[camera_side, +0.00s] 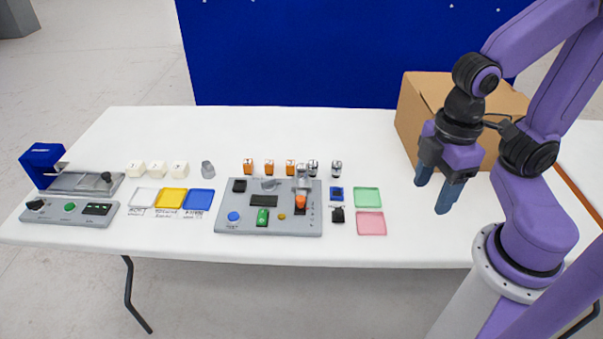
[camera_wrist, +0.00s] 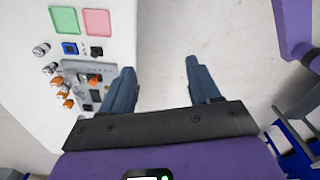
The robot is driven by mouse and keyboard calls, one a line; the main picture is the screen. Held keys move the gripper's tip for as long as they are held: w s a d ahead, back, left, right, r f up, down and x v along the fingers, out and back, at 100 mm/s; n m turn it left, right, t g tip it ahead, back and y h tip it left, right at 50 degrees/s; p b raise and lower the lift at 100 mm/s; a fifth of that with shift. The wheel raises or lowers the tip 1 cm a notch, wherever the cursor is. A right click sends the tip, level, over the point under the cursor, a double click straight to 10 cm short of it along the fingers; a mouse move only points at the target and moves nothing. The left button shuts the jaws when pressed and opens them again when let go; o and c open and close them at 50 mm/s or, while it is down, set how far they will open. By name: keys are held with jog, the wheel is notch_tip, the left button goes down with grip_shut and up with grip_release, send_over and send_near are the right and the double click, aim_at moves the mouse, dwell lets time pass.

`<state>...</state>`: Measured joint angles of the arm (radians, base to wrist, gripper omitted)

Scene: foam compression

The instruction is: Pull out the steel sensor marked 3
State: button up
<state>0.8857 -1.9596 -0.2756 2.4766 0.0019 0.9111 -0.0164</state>
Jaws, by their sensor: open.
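Steel-coloured cylinders stand in a row behind the grey panel (camera_side: 270,222): one at the right (camera_side: 336,168) and one beside it (camera_side: 313,168). Another grey metallic piece (camera_side: 303,183) sits at the panel's back right, above an orange part (camera_side: 300,203). The marks are too small to read, so I cannot tell which is 3. Two steel cylinders show in the wrist view, at the upper left (camera_wrist: 41,49) and below it (camera_wrist: 50,68). My gripper (camera_side: 434,188) is open and empty, well right of the panel and above the table; its fingers (camera_wrist: 160,72) show apart.
Several orange blocks (camera_side: 269,167) stand left of the steel cylinders. Green (camera_side: 367,197) and pink (camera_side: 371,223) trays lie between panel and gripper, near small blue (camera_side: 336,193) and black (camera_side: 337,215) parts. A cardboard box (camera_side: 410,125) stands behind my gripper. White cubes (camera_side: 157,168) stand left.

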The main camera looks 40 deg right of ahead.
jog(key=w+a+m, duration=0.1)
jog(key=w+a, duration=0.3)
jog(key=w, duration=0.7)
jog(key=m, duration=0.2)
send_over(302, 166)
notch_tip(302, 166, down, 13)
jog(key=shift+s+a+r, duration=0.1)
jog(key=shift+a, duration=0.05)
jog(key=shift+f, duration=0.25)
jog(key=shift+f, duration=4.4)
